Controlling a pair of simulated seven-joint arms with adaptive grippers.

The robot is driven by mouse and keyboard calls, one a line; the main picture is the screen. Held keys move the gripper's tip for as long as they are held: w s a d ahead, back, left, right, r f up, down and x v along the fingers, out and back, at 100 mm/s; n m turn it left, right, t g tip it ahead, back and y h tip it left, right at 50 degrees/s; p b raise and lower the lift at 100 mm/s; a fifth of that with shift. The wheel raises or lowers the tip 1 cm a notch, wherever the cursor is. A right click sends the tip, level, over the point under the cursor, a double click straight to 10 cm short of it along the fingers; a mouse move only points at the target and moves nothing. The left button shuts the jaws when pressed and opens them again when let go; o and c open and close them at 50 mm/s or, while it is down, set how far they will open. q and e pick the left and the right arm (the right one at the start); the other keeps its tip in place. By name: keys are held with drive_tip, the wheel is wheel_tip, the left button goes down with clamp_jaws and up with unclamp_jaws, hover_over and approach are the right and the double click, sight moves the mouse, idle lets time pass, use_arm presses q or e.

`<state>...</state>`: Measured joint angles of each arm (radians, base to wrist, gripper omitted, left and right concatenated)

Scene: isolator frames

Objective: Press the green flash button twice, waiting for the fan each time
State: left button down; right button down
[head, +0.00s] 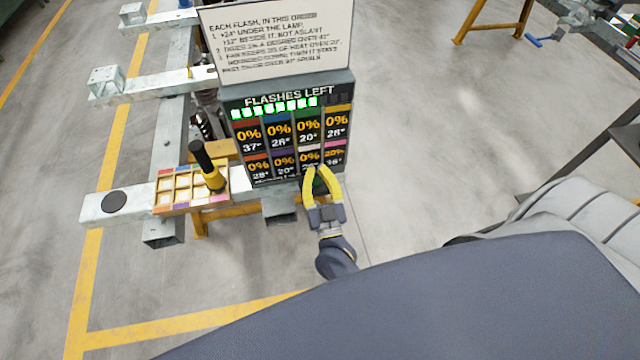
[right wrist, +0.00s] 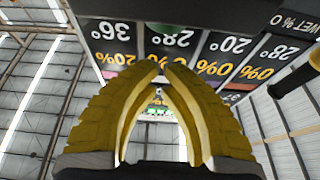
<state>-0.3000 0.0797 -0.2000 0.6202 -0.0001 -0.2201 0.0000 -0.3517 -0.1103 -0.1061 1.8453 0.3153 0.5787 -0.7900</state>
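The dark panel (head: 290,165) headed FLASHES LEFT stands left of centre in the head view. It has a row of lit green segments (head: 272,108), dark at the right end, above coloured tiles with percentages and temperatures. My right gripper (head: 316,170) is in front of the panel's lower right edge. Its yellow fingers curve inward; in the right wrist view their tips (right wrist: 165,68) meet, with nothing seen held. A dark green patch (head: 320,187) shows between the fingers; I cannot tell whether it is the flash button. No fan is clearly identifiable. My left gripper is out of view.
A white instruction board (head: 278,38) stands above the panel. Left of it, a compartmented tray (head: 163,208) holds a yellow tool with a black handle (head: 201,157) upright. Grey metal beams (head: 120,203) run at the left. The floor at right is mostly open.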

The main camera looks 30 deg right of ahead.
drive_tip(key=shift+s+f, duration=0.15)
drive_tip(key=shift+f, duration=1.65)
wheel_tip(320, 180, down, 2)
drive_tip(key=shift+f, duration=0.1)
drive_tip(key=shift+s+f, duration=0.1)
drive_tip(key=shift+f, duration=0.1)
drive_tip(key=shift+s+a+f+y, duration=0.2)
drive_tip(key=shift+s+f+y, duration=0.15)
drive_tip(key=shift+s, duration=0.4)
approach(317, 186)
drive_tip(key=shift+w+d+r, duration=0.1)
drive_tip(key=shift+w+r, duration=0.8)
drive_tip(key=shift+r, duration=0.15)
